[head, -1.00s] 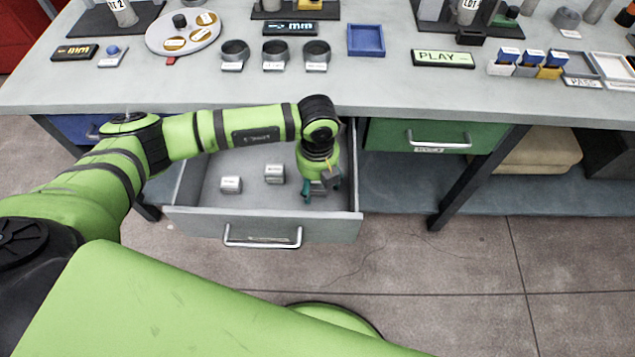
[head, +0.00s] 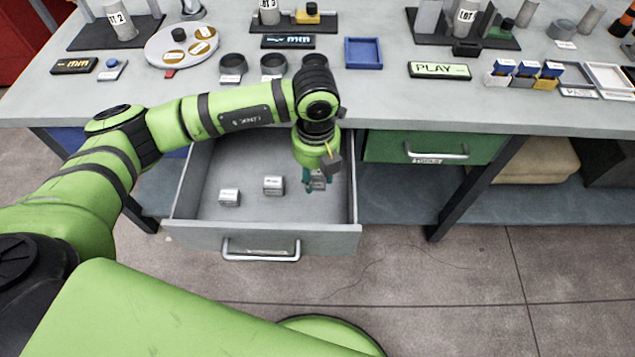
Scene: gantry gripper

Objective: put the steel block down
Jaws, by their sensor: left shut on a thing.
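My left gripper (head: 317,181) hangs fingers-down over the right part of the open grey drawer (head: 205,233). Its teal fingers are shut on a small grey steel block (head: 318,184), mostly covered by the fingers. The held block appears above the drawer floor, though the exact gap is hard to tell. Two similar steel blocks rest on the drawer floor to the left: one in the middle (head: 273,185) and one further left (head: 229,197). My right gripper is not in view.
The worktop (head: 380,105) overhangs the drawer's back. It holds dark rings (head: 232,66), a blue tray (head: 363,53) and a PLAY sign (head: 439,70). A closed green drawer (head: 385,146) is to the right. The drawer floor between the blocks and my gripper is bare.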

